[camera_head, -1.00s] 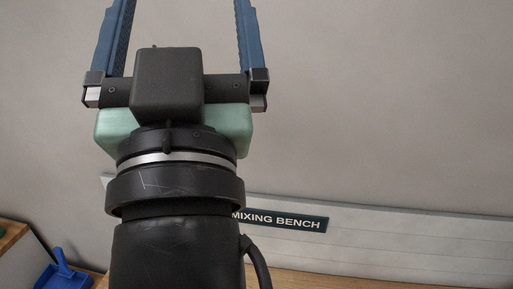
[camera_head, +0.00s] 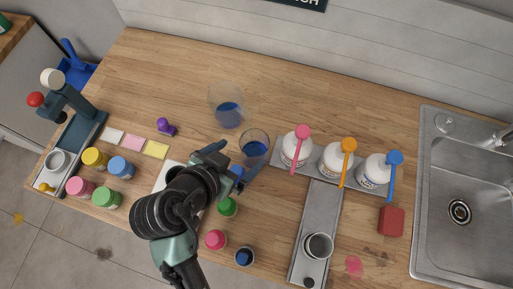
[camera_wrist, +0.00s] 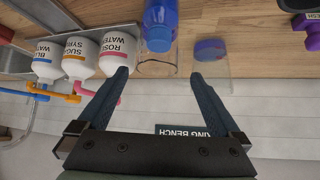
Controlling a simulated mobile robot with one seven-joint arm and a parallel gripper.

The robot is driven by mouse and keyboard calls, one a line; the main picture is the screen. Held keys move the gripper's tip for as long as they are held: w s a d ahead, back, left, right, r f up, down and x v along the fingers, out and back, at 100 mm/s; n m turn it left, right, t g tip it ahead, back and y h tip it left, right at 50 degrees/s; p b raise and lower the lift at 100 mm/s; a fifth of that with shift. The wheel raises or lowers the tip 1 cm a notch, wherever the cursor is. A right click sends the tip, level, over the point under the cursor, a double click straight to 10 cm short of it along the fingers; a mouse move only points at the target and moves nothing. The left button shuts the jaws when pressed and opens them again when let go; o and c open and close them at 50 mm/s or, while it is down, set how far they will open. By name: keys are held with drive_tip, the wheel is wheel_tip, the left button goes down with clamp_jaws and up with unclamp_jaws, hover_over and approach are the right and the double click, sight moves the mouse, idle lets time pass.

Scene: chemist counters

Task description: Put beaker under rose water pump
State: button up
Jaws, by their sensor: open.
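In the wrist view, which is upside down, the nearer beaker (camera_wrist: 157,68) lies between my open fingers (camera_wrist: 160,75) and the farther one (camera_wrist: 212,70) is to the right. A blue bottle (camera_wrist: 160,28) partly overlaps the nearer beaker. The rose water bottle (camera_head: 292,151) has a pink pump (camera_head: 302,131) and stands right of the nearer beaker; its label is readable in the wrist view (camera_wrist: 119,45).
Sugar syrup (camera_head: 333,162) and a blue-pump bottle (camera_head: 372,174) stand right of the rose water. A grey tray (camera_head: 318,205) holds a metal cup (camera_head: 318,246). A red block (camera_head: 391,220) and the sink (camera_head: 461,170) lie right.

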sight(261, 139)
drive_tip(key=p+x, duration=0.1)
drive_tip(key=x, duration=0.8)
drive_tip(key=shift+d+r+p, duration=0.15)
drive_tip(key=shift+d+p, duration=0.05)
drive_tip(key=shift+p, duration=0.15)
drive_tip(key=c, duration=1.3)
drive_tip(key=shift+c, duration=0.8)
drive_tip(key=shift+r, duration=0.25)
